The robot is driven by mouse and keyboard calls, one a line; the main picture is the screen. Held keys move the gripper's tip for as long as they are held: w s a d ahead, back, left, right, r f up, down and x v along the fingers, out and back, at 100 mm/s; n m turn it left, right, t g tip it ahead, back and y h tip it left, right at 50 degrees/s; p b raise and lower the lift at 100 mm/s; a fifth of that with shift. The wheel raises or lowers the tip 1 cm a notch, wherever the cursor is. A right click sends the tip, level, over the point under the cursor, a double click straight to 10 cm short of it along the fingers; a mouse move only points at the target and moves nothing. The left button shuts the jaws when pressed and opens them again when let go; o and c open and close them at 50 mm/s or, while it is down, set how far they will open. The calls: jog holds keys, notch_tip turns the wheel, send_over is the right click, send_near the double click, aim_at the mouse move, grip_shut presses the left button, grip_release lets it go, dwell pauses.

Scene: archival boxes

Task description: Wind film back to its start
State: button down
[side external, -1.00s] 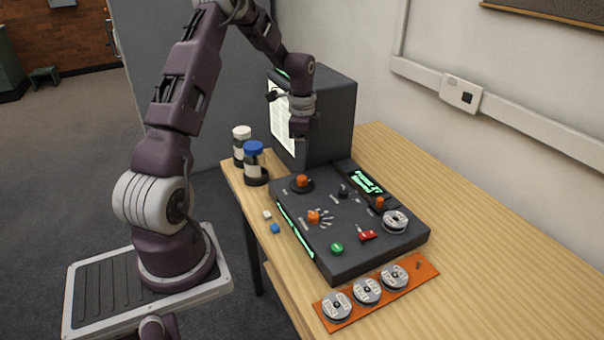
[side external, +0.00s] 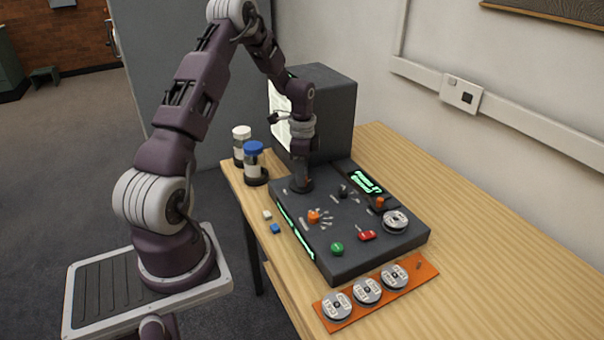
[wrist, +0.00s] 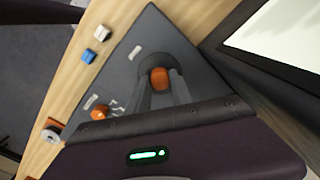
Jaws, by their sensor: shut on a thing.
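The dark film reader console (side external: 345,262) lies on the wooden table, in front of a boxy screen housing. My gripper (side external: 302,186) points straight down at the console's back left dial and hides its orange knob in the side view. In the wrist view the orange knob (wrist: 159,78) sits between the two fingers of my gripper (wrist: 162,88), which is shut on it. A grey film reel (side external: 395,220) sits at the console's right. A small display (side external: 366,180) shows green text, too small to read surely.
The screen housing (side external: 334,110) stands close behind my gripper. Other controls are an orange selector (side external: 314,216), a green button (side external: 337,249) and a red switch (side external: 367,236). Several reels lie on an orange tray (side external: 418,270) in front. Two jars stand at the left. The table's right side is clear.

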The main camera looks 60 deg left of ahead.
jog(key=shift+n, duration=0.3)
jog(key=n, duration=0.3)
jog(key=shift+n, duration=0.4)
jog(key=n, duration=0.3)
jog(key=shift+n, duration=0.3)
jog(key=n, duration=0.4)
jog(key=shift+r+n, duration=0.1)
jog(key=shift+n, duration=1.9)
jog(key=c, duration=1.1)
grip_release()
jog(key=shift+c, duration=0.2)
